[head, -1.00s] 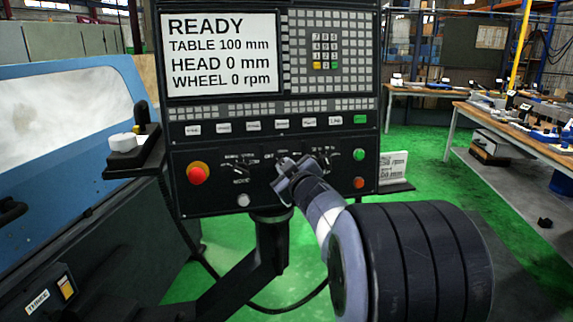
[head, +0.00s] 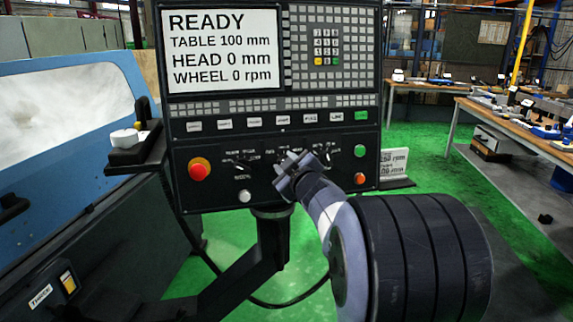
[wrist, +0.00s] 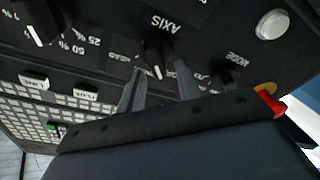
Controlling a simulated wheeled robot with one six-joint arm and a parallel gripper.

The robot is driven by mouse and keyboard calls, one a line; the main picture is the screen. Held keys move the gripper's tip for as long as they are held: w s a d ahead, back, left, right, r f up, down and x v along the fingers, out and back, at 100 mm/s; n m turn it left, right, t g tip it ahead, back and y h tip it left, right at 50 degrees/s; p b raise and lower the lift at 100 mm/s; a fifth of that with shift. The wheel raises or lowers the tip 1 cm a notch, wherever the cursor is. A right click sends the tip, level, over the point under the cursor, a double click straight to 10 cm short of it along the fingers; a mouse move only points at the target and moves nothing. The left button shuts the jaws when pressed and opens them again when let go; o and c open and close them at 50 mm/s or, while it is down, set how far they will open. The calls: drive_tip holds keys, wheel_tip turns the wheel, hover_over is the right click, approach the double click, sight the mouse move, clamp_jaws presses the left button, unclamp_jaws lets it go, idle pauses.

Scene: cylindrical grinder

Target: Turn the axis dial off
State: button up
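The axis dial (wrist: 156,60) is a black knob with a white pointer line, under the label AXIS in the upside-down wrist view. Its pointer line points toward the bottom of that picture; a HEAD label is beside it, and its other position labels are partly hidden. My gripper (wrist: 158,92) is open, its two grey fingers reaching toward the panel on either side of the dial. I cannot tell whether they touch it. In the head view my gripper (head: 291,172) is in front of the panel's middle and covers most of the axis dial.
The mode dial (head: 239,162) and red stop button (head: 199,169) are to the left. Another dial (head: 328,153) and green (head: 360,151) and orange (head: 359,178) buttons are to the right. The screen (head: 222,50) reads READY, TABLE 100 mm, HEAD 0 mm, WHEEL 0 rpm.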

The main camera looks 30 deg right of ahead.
drive_tip(key=shift+o, duration=0.2)
drive_tip(key=s+a, duration=0.1)
drive_tip(key=s, duration=0.9)
drive_tip(key=shift+s+r+p, duration=0.25)
drive_tip(key=shift+s+p, duration=0.05)
drive_tip(key=shift+s, duration=0.1)
drive_tip(key=shift+w, duration=0.1)
drive_tip(key=w, duration=0.7)
drive_tip(key=w+d, duration=0.1)
drive_tip(key=w, duration=0.2)
drive_tip(key=shift+w+f, duration=0.25)
drive_tip(key=shift+w, duration=0.1)
drive_tip(key=shift+b, duration=0.3)
